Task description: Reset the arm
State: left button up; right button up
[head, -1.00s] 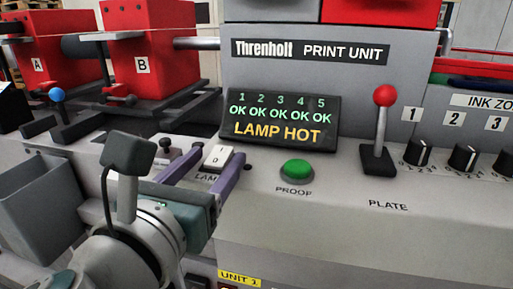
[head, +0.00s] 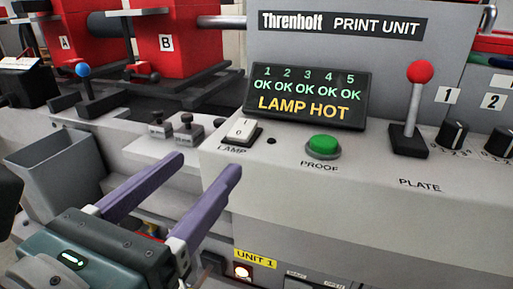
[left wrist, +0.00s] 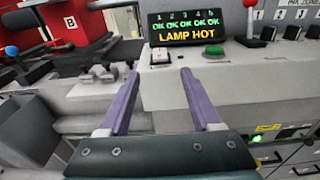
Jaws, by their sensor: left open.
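My left gripper (head: 208,165) is open and empty, its two purple fingers pointing forward and apart. In the head view it is in front of the print unit's panel, below and to the left of the white LAMP switch (head: 241,129). In the left wrist view my left gripper (left wrist: 160,76) has its fingertips just below the LAMP switch (left wrist: 160,55) in the picture, with nothing between the fingers. The display (head: 306,95) reads OK for all units and LAMP HOT. My right gripper is not in view.
A green PROOF button (head: 323,146) and a red-knobbed PLATE lever (head: 413,105) stand on the panel. Two dark knobs (head: 186,127) sit left of the switch. A grey bin (head: 58,165) and a blue-knobbed lever (head: 84,88) are at left.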

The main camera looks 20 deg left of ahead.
pick_arm(q)
jog(key=shift+s, duration=0.15)
jog(key=s+d+r+m+g+h+p, duration=0.25)
jog(key=d+m+h, duration=0.25)
jog(key=m, duration=0.8)
jog(key=s+d+r+m+g+h+p, duration=0.25)
jog(key=d+m+h, duration=0.3)
jog(key=m, duration=0.65)
jog(key=s+a+f+m+g+y+p, duration=0.2)
jog(key=s+a+f+m+g+y, duration=0.2)
jog(key=a+m+y, duration=0.3)
jog(key=s+a+f+m+g+y+p, duration=0.2)
jog(key=s+a+f+m+g+y, duration=0.3)
jog(key=a, duration=0.4)
notch_tip(320, 180, up, 38)
jog(key=h+p, duration=0.1)
jog(key=p, duration=3.6)
jog(key=shift+d+m, duration=0.25)
jog(key=shift+m, duration=0.05)
